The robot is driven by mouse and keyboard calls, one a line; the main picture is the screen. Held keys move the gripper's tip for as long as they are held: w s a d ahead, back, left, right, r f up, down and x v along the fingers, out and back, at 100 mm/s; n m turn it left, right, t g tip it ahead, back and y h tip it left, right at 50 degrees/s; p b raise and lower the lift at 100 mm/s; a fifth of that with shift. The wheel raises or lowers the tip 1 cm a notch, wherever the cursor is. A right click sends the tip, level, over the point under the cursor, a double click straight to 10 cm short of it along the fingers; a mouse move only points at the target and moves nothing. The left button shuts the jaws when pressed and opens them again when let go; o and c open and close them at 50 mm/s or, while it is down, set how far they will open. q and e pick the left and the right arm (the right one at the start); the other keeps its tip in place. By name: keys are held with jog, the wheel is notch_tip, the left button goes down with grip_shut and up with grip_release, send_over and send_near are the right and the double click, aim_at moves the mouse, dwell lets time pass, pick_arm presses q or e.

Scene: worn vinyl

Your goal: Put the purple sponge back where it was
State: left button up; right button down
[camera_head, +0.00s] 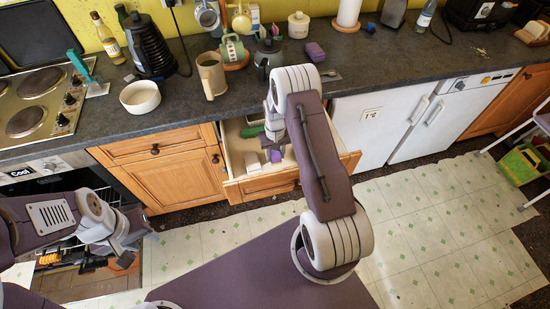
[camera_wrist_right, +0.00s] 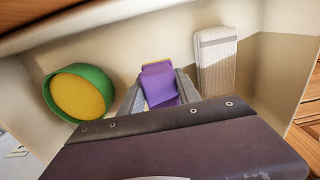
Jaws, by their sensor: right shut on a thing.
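A purple sponge (camera_wrist_right: 160,86) with a yellowish edge is between the two grey fingers of my right gripper (camera_wrist_right: 161,92) in the wrist view. In the head view this purple sponge (camera_head: 276,156) is inside the open drawer (camera_head: 236,150), below my right gripper (camera_head: 272,143). I cannot tell whether the sponge touches the drawer floor. A second purple block (camera_head: 315,51), like a sponge, lies on the counter behind the right arm. My left gripper (camera_head: 127,246) is low at the left, over an open lower compartment; its fingers are not clear.
In the drawer, a round green and yellow thing (camera_wrist_right: 80,93) is left of the sponge and a pale box (camera_wrist_right: 215,60) is right of it. The counter holds a white bowl (camera_head: 140,96), a beige mug (camera_head: 212,75) and a kettle (camera_head: 150,50).

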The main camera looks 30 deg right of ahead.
jog(key=shift+f, duration=1.35)
jog(key=shift+f, duration=0.2)
jog(key=c, duration=0.9)
grip_release()
jog(key=shift+o, duration=0.2)
